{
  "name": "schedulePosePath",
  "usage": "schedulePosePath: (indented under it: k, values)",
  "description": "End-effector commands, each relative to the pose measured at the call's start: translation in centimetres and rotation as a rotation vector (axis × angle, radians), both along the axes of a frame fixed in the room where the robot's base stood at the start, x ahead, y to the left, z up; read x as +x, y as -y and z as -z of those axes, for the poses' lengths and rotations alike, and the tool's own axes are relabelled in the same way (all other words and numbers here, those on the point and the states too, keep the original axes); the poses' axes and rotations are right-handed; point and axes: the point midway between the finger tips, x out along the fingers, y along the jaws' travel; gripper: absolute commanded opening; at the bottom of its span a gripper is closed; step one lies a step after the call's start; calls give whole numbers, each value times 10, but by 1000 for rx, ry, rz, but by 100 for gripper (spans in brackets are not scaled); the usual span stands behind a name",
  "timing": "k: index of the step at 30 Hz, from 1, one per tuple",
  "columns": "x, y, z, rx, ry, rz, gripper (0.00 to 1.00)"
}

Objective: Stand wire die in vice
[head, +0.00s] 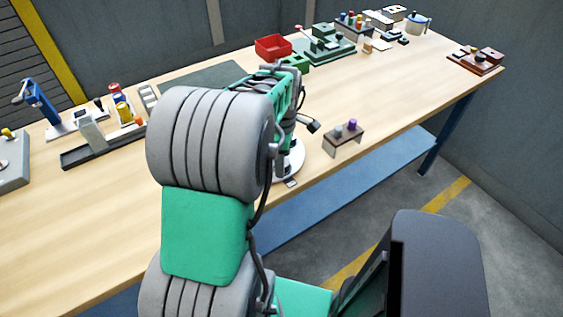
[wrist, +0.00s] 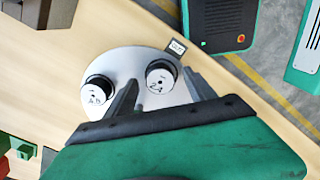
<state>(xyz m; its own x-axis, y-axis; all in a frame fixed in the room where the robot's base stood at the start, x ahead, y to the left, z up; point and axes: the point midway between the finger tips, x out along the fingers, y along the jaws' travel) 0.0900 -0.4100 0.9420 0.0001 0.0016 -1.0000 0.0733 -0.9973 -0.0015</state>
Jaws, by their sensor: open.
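Two short round pieces with white tops and dark sides, which look like wire dies, stand on a white round plate (wrist: 126,66) in the wrist view. The right one (wrist: 161,79) has a mark like "24". The left one (wrist: 97,92) has a mark I cannot read surely. My gripper (wrist: 160,80) is open, its dark fingers spread on either side of the right die; I cannot tell whether they touch it. In the head view my arm hides the gripper and most of the plate (head: 293,160). A green block (head: 296,62) beyond my arm may be the vice.
A small stand (head: 343,140) with a purple and a grey knob is right of the plate, near the table's front edge. A red bin (head: 272,47) and a green device (head: 328,46) stand behind. The right-hand tabletop (head: 410,85) has free room.

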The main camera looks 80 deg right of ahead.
Motion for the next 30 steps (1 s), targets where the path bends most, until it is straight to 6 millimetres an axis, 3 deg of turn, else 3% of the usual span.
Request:
schedulePosePath:
  k: [6,30]
  values:
    - [1,0,2,-1,0,-2,64]
    - [2,0,2,-1,0,-4,0]
